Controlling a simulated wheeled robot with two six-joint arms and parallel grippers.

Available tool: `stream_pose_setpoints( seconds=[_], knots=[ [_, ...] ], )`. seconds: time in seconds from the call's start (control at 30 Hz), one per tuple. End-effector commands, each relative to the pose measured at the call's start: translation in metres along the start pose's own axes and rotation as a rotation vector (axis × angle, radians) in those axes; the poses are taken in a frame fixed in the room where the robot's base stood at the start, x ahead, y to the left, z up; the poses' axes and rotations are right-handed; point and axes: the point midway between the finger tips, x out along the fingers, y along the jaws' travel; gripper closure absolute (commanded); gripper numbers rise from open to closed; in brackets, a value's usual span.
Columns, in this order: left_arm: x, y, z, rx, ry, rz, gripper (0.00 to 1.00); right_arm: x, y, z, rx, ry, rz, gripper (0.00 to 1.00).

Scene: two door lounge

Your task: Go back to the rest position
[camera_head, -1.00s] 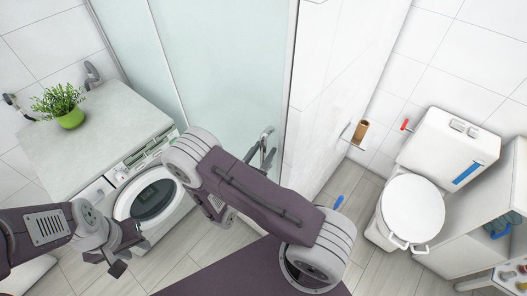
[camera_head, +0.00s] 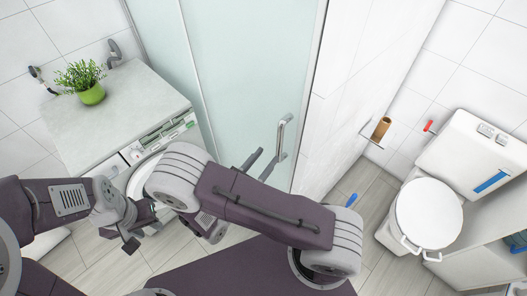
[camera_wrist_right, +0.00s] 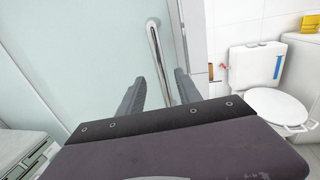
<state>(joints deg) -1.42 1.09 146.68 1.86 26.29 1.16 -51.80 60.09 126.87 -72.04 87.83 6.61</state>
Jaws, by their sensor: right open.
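My right arm reaches across the middle of the head view. Its gripper (camera_head: 262,164) is open, with two grey fingers just left of and below the shower door's metal handle (camera_head: 282,138). In the right wrist view, the open gripper (camera_wrist_right: 160,92) has the handle (camera_wrist_right: 157,50) showing between and beyond its fingers. Nothing is held, and the fingers look apart from the handle. My left gripper (camera_head: 142,238) is low at the left, in front of the washing machine; its fingers are too small and dark to judge.
A washing machine (camera_head: 110,110) with a plant in a green pot (camera_head: 91,94) stands at the left. The frosted glass door (camera_head: 235,75) is behind my right arm. A toilet (camera_head: 428,212) and a roll holder (camera_head: 380,132) are at the right. A blue object (camera_head: 351,200) lies near the wall.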

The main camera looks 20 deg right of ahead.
Motion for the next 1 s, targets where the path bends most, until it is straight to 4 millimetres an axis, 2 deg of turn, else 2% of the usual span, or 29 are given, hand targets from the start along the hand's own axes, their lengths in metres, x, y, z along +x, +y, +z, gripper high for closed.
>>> stream_pose_setpoints(
  seconds=[0.2, 0.27, 0.37, 0.43, 0.5, 0.57, 0.6, 0.67, 0.7, 0.8, 0.9, 1.0],
  knots=[
    [0.000, 0.000, 0.000, 0.000, 0.000, 0.000, 0.64, 0.000, 0.000, 0.000, 0.000, 0.000, -0.001, 0.59],
    [0.000, 0.000, 0.000, 0.000, 0.000, 0.000, 0.64, 0.003, -0.006, 0.001, 0.009, 0.014, -0.031, 0.59],
    [0.000, 0.000, 0.000, 0.000, 0.000, 0.000, 0.64, 0.016, -0.043, 0.000, 0.078, 0.114, -0.229, 0.59],
    [0.000, 0.000, 0.000, 0.000, 0.000, 0.000, 0.64, 0.017, -0.090, -0.006, 0.204, 0.262, -0.501, 0.59],
    [0.000, 0.000, 0.000, 0.000, 0.000, 0.000, 0.64, -0.002, -0.130, -0.020, 0.402, 0.442, -0.806, 0.59],
    [0.000, 0.000, 0.000, 0.000, 0.000, 0.000, 0.64, -0.027, -0.143, -0.032, 0.617, 0.588, -1.043, 0.59],
    [0.000, 0.000, 0.000, 0.000, 0.000, 0.000, 0.64, -0.042, -0.140, -0.037, 0.777, 0.674, -1.179, 0.59],
    [0.000, 0.000, 0.000, 0.000, 0.000, 0.000, 0.64, -0.057, -0.123, -0.039, 1.027, 0.779, -1.341, 0.59],
    [0.000, 0.000, 0.000, 0.000, 0.000, 0.000, 0.64, -0.060, -0.109, -0.036, 1.189, 0.830, -1.421, 0.59],
    [0.000, 0.000, 0.000, 0.000, 0.000, 0.000, 0.64, -0.054, -0.080, -0.024, 1.518, 0.899, -1.536, 0.59],
    [0.000, 0.000, 0.000, 0.000, 0.000, 0.000, 0.64, -0.044, -0.065, -0.014, 1.698, 0.920, -1.575, 0.59],
    [0.000, 0.000, 0.000, 0.000, 0.000, 0.000, 0.64, -0.041, -0.060, -0.011, 1.748, 0.924, -1.585, 0.59]
  ],
)
